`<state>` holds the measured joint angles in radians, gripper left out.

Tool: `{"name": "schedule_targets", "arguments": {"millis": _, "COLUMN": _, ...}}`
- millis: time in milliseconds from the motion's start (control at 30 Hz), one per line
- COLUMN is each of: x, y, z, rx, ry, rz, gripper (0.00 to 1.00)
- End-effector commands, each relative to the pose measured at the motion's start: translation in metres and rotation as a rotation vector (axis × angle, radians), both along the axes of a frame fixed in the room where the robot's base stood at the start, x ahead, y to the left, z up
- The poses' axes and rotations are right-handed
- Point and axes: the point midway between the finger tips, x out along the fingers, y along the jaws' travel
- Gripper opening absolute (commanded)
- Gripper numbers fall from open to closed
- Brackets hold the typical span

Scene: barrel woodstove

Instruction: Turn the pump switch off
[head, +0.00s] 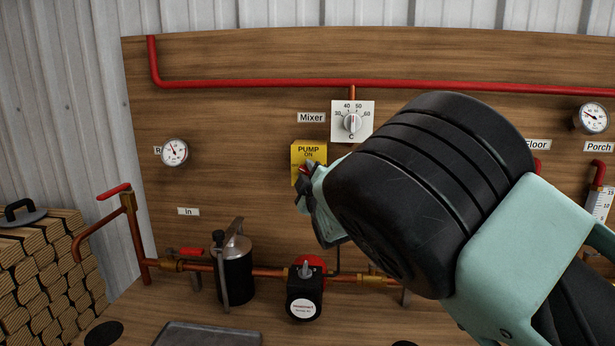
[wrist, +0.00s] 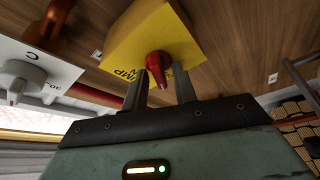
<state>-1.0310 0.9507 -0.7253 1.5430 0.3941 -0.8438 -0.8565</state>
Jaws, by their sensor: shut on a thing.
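The yellow pump box (head: 309,150) is mounted on the wooden panel, with "PUMP" and "ON" readable at its top in the head view. The box also shows close up in the wrist view (wrist: 140,38). Its red switch (wrist: 158,65) sits between the fingertips of my gripper (wrist: 160,84). My gripper (head: 303,182) is at the box's front and is shut on the switch. The lower part of the box and most of the switch are hidden behind my gripper in the head view, so the switch's setting cannot be told.
The white Mixer dial (head: 352,122) is just above and right of the box. A red pipe (head: 250,84) runs along the top. Below are a black pump (head: 304,292) and a dark canister (head: 235,275). Stacked firewood (head: 45,270) stands at the left.

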Motion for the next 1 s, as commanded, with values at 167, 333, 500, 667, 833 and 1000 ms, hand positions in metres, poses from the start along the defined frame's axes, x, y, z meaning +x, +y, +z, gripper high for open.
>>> {"name": "schedule_targets", "arguments": {"millis": 167, "x": -0.0005, "y": 0.0002, "z": 0.0006, "rx": -0.157, "ry": 0.005, "rz": 0.0, "gripper": 0.05}}
{"name": "schedule_targets", "arguments": {"millis": 333, "x": -0.0006, "y": 0.0004, "z": 0.0005, "rx": -0.287, "ry": 0.01, "rz": 0.001, "gripper": 0.05}}
{"name": "schedule_targets", "arguments": {"millis": 500, "x": -0.0004, "y": 0.0003, "z": -0.0001, "rx": -0.385, "ry": 0.015, "rz": 0.001, "gripper": 0.05}}
{"name": "schedule_targets", "arguments": {"millis": 667, "x": -0.0003, "y": 0.0002, "z": 0.0, "rx": -0.444, "ry": 0.017, "rz": -0.001, "gripper": 0.05}}
{"name": "schedule_targets", "arguments": {"millis": 833, "x": -0.0004, "y": 0.0005, "z": -0.0002, "rx": -0.478, "ry": 0.017, "rz": 0.0, "gripper": 0.05}}
{"name": "schedule_targets", "arguments": {"millis": 1000, "x": -0.0003, "y": 0.0005, "z": -0.0004, "rx": -0.486, "ry": 0.018, "rz": 0.001, "gripper": 0.05}}
